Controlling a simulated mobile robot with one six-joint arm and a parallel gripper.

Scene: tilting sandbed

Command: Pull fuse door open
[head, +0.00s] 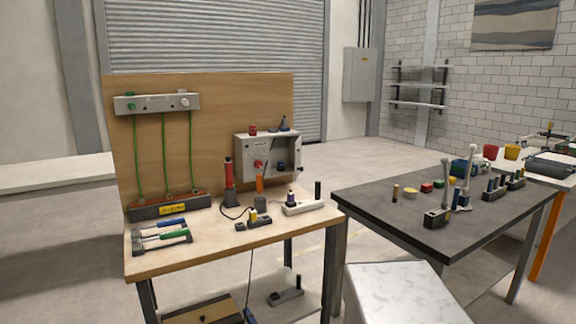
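My gripper is out of the picture.
The wooden workbench (205,262) holds hammers (162,241), a red-handled tool (229,180) and a white power strip (303,207) before the box. A dark table (390,215) with tools and small blocks stands right. Open floor lies behind, between them.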

